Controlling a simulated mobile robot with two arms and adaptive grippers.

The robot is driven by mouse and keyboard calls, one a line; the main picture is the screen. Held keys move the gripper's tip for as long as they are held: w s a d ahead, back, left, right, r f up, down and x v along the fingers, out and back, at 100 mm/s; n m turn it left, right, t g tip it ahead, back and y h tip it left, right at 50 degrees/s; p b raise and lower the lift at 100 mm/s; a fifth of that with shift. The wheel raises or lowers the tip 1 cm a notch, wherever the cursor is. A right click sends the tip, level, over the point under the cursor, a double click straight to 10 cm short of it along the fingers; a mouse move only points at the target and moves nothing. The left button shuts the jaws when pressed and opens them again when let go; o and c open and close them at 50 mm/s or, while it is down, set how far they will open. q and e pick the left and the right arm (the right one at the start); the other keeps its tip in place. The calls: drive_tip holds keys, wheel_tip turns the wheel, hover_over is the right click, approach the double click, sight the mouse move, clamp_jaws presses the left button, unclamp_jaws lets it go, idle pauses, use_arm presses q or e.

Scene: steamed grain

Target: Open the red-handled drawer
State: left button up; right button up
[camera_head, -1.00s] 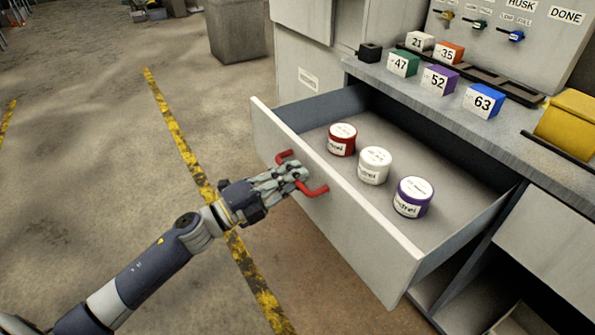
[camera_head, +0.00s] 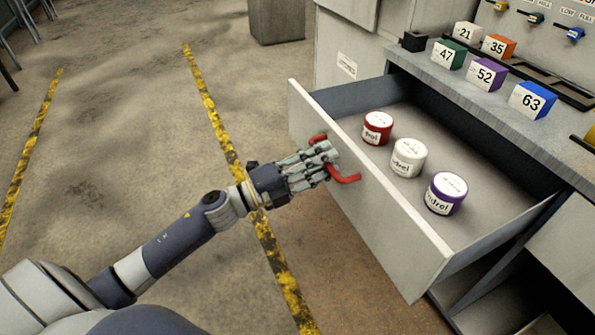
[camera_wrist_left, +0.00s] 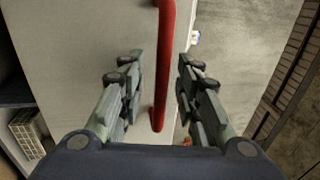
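The drawer (camera_head: 390,222) stands pulled well out of the cabinet, its inside in plain view. Its red handle (camera_head: 347,179) is on the pale front panel, partly hidden by my left gripper (camera_head: 326,158). In the left wrist view, the red handle (camera_wrist_left: 166,65) runs between the two fingers of my left gripper (camera_wrist_left: 161,60), with a visible gap on both sides. The fingers are open around the handle, not closed on it. My right gripper is not in view.
Inside the drawer stand a red jar (camera_head: 377,128), a white jar (camera_head: 408,157) and a purple jar (camera_head: 445,193). Several numbered blocks, including a blue one (camera_head: 531,100), stand on the counter (camera_head: 470,98) above. The floor left of the drawer is clear, with yellow stripes (camera_head: 222,135).

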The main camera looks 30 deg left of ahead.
use_arm(q)
drive_tip(key=v, duration=1.1)
